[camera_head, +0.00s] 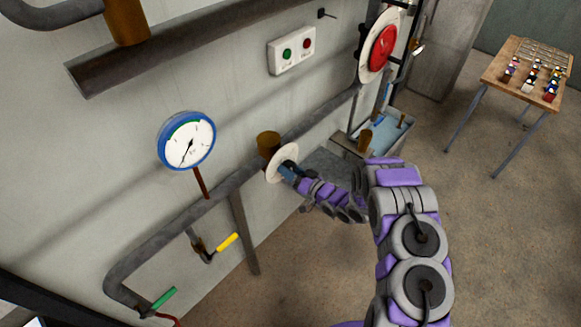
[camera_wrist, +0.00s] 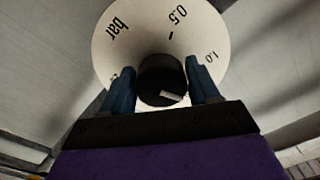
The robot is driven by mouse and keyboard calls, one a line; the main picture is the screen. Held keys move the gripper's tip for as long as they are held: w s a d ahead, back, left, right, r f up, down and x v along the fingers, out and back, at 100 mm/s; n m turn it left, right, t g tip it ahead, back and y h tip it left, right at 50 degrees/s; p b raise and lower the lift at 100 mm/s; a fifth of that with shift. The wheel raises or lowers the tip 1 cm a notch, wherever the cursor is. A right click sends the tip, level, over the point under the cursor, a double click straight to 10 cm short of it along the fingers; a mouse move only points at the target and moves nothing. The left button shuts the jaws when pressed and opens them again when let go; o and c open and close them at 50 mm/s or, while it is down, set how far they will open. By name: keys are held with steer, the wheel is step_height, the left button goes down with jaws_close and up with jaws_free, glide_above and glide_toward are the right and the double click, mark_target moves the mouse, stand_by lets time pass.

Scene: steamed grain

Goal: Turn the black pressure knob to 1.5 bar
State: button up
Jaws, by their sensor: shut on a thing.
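The black pressure knob (camera_wrist: 162,74) sits at the centre of a round white dial plate (camera_wrist: 135,28) marked "bar", "0.5" and "1.0". A white mark shows on the knob's near side, at the lower right. In the wrist view, the two blue fingers of my gripper (camera_wrist: 163,84) stand on either side of the knob, shut on it. In the head view, my gripper (camera_head: 291,172) is at the white dial plate (camera_head: 281,160) on the pipe, and the knob is largely hidden. The lower dial markings are hidden behind my gripper.
A blue-rimmed pressure gauge (camera_head: 187,140) stands left of the dial. A yellow-handled valve (camera_head: 227,243) and a green handle (camera_head: 163,299) are lower left. A wooden table (camera_head: 500,71) stands far right. The floor between is clear.

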steer(key=shift+r+m+p, duration=0.15)
steer(key=shift+m+p, duration=0.55)
steer(key=shift+m, duration=1.3)
steer(key=o, duration=1)
steer(key=shift+w, duration=0.15)
steer(key=shift+c, duration=0.2)
steer(key=shift+d, duration=0.15)
steer(key=b+v, duration=0.2)
steer(key=v, duration=1.5)
steer(key=shift+s, duration=0.25)
steer(key=shift+w+d+f, duration=0.1)
steer(key=shift+d+f, duration=0.05)
steer(key=shift+f, duration=0.1)
